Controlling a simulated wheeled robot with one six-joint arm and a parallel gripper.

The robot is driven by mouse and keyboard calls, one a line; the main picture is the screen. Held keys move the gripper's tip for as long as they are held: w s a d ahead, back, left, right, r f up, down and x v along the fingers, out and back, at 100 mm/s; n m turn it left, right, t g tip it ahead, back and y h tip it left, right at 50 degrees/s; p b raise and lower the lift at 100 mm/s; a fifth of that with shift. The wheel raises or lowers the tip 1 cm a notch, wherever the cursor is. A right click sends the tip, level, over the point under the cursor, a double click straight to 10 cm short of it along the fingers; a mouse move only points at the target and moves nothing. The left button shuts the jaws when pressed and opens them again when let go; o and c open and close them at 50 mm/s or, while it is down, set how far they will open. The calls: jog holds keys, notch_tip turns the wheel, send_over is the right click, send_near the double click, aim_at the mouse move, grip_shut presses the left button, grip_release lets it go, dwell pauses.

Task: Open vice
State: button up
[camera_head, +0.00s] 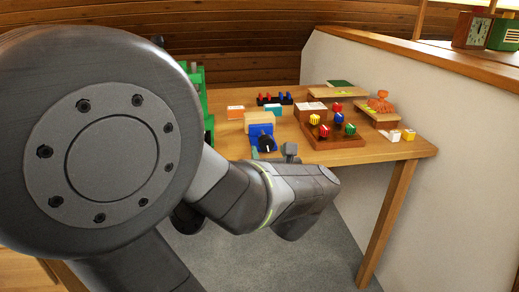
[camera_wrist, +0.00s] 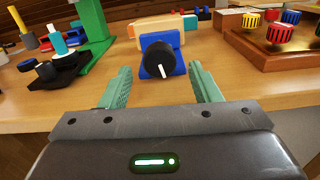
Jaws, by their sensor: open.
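The vice stands near the front edge of the table, with a blue body (camera_wrist: 162,68) and a black round knob (camera_wrist: 159,59) that has a white line on its face. A beige block (camera_wrist: 165,29) sits at the vice's top, behind the knob. In the head view the vice's blue body (camera_head: 261,131) shows just beyond my arm. My gripper (camera_wrist: 160,84) is open, its two green fingers apart and short of the knob, one to each side of it. Nothing is between the fingers. The head view does not show the fingers clearly.
A wooden board (camera_head: 333,140) with several coloured knobs stands right of the vice. A green stand (camera_wrist: 97,25) and a black base with pegs (camera_wrist: 55,72) stand to the left. The wooden table's front edge (camera_wrist: 250,104) lies close below the fingers. A white wall bounds the right side.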

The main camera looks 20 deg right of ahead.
aim_at(267, 147)
jog(key=shift+x, duration=1.55)
jog(key=c, duration=1)
jog(key=n+b, duration=0.1)
jog(key=b, duration=0.1)
jog(key=shift+f+n+b, duration=0.25)
jog(key=shift+n+b, duration=0.85)
jog(key=shift+n, duration=0.2)
jog(key=shift+r+n, duration=0.25)
jog(key=shift+n, duration=0.25)
jog(key=o, duration=1)
